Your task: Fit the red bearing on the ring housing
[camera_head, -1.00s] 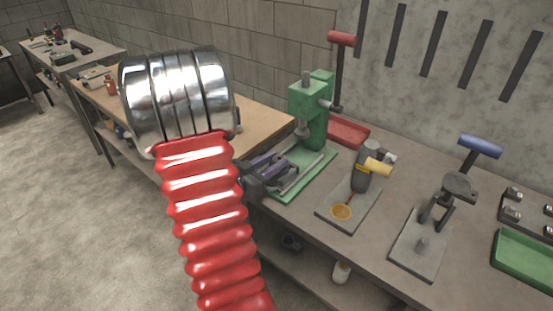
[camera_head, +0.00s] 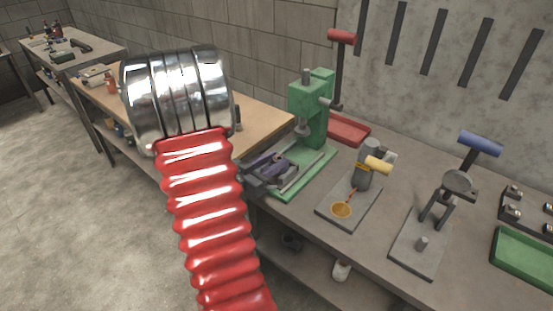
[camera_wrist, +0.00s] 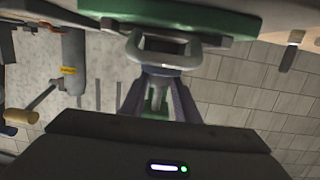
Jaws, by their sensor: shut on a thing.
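My gripper (camera_head: 270,168) is at the front left of the green press (camera_head: 316,105), low over its green base plate (camera_head: 325,168). In the wrist view, my gripper (camera_wrist: 160,80) has its two purple-grey fingers close to a grey loop-shaped handle (camera_wrist: 165,60) beside the green plate, and is shut on it; the exact contact is unclear. I cannot make out a red bearing in either view. I cannot tell which part is the ring housing.
An orange ring (camera_head: 341,210) lies on a grey plate right of the press, beside a grey device with a yellow handle (camera_head: 378,165). A blue-handled press (camera_head: 458,183), red tray (camera_head: 348,130) and green tray (camera_head: 525,262) stand around. My red arm blocks the left middle.

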